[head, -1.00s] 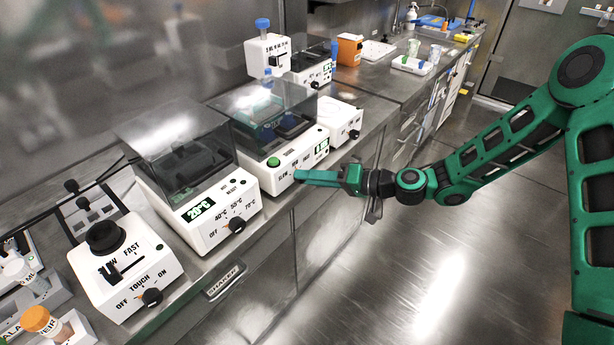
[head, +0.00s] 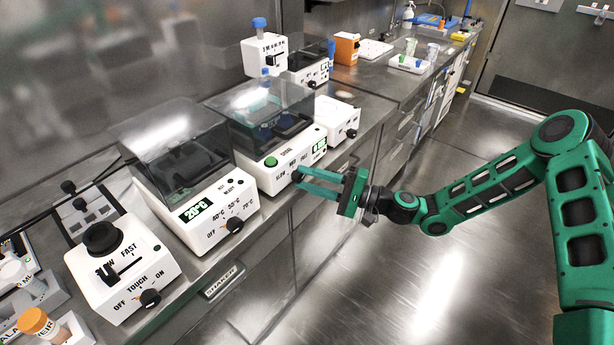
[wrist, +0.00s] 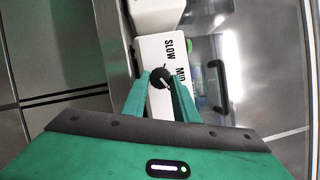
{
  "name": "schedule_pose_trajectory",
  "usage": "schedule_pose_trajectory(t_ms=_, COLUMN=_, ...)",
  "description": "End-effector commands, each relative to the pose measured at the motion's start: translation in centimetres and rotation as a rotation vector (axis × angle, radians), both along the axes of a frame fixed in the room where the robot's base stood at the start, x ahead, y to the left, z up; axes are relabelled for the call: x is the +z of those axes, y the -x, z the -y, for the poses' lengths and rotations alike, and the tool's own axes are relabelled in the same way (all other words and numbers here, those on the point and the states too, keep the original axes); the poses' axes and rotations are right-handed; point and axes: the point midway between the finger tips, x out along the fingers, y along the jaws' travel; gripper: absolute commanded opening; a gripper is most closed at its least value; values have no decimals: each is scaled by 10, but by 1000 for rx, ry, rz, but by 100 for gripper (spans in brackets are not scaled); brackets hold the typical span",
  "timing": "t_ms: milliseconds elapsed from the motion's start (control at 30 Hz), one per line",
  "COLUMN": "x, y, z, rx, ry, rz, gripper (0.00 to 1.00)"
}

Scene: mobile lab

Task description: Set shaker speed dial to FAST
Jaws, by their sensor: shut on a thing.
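The shaker (head: 276,168) is a white box with a smoky clear lid, a green button, a small green display and SLOW, MID, FAST lettering on its front. Its speed dial is a black knob, which shows in the wrist view (wrist: 161,77) with a pale pointer line, near the SLOW and MID lettering. My gripper (head: 300,175) reaches the shaker's front from the right. In the wrist view its two green fingers (wrist: 160,88) are on either side of the dial, shut on it. In the head view the fingers mostly hide the dial.
A smaller white device (head: 337,118) stands to the right. The floor (head: 420,270) before the bench is clear.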

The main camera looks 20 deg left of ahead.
Motion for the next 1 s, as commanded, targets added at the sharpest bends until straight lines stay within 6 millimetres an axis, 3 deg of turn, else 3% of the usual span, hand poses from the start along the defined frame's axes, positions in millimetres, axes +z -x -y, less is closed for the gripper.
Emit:
schedule_pose_trajectory(t_ms=300, x=-5, y=1, z=0, rx=-2, ry=-42, rz=-124, gripper=4)
schedule_pose_trajectory(t_ms=867, x=-3, y=1, z=-1, rx=-1, ry=-57, rz=-148, gripper=4)
schedule_pose_trajectory(t_ms=900, x=-3, y=1, z=-1, rx=-1, ry=-57, rz=-148, gripper=31)
schedule_pose_trajectory(t_ms=967, x=-2, y=1, z=-1, rx=0, ry=-58, rz=-148, gripper=45)
schedule_pose_trajectory(t_ms=1000, x=-2, y=1, z=-1, rx=0, ry=-58, rz=-148, gripper=45)
